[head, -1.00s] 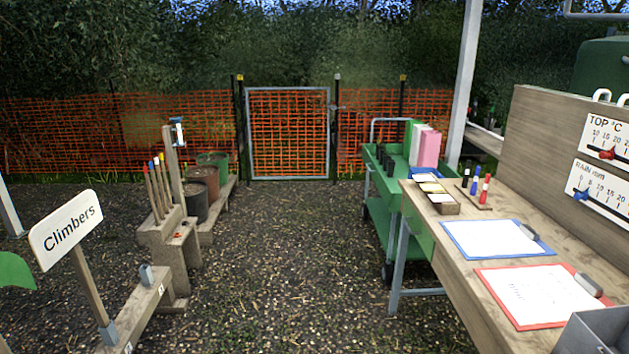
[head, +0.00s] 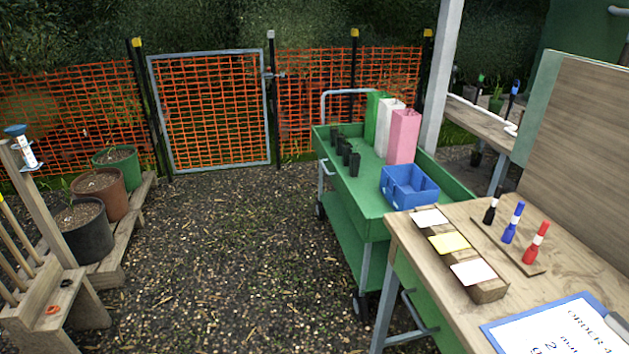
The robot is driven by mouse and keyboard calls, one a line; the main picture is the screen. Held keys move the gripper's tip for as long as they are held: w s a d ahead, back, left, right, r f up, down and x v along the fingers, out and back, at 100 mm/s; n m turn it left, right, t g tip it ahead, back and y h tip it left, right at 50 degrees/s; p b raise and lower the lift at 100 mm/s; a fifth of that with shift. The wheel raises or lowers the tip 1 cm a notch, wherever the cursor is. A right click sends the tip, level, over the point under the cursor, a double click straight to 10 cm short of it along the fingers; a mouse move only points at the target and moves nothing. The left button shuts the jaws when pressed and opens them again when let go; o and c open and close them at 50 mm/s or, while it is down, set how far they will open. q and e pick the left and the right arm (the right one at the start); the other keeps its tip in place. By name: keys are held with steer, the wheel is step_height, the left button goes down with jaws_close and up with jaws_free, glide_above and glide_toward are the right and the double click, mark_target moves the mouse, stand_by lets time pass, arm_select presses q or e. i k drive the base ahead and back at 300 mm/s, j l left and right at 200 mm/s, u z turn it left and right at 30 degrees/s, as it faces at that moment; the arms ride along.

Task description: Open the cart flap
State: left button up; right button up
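The green cart (head: 348,198) stands right of centre in the head view, beyond the wooden table. It has an upper tray, a lower shelf (head: 345,235), dark wheels and a grey push handle (head: 350,92) at its far end. A green panel (head: 425,308) hangs under the table's near left side. I cannot tell whether this panel is the cart's flap, and the table hides the cart's near right part. Neither of my grippers is in view.
On the cart are a blue crate (head: 408,190), several black pots (head: 346,152) and upright green, white and pink packs (head: 403,135). The wooden table (head: 420,240) carries cards, markers and a clipboard. Open gravel (head: 230,250) lies left of the cart. Pots on a bench (head: 130,215) stand left.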

mark_target(359, 215)
steer(key=i+l, duration=0.1)
steer(key=i, duration=0.8)
steer(key=l+z, duration=0.05)
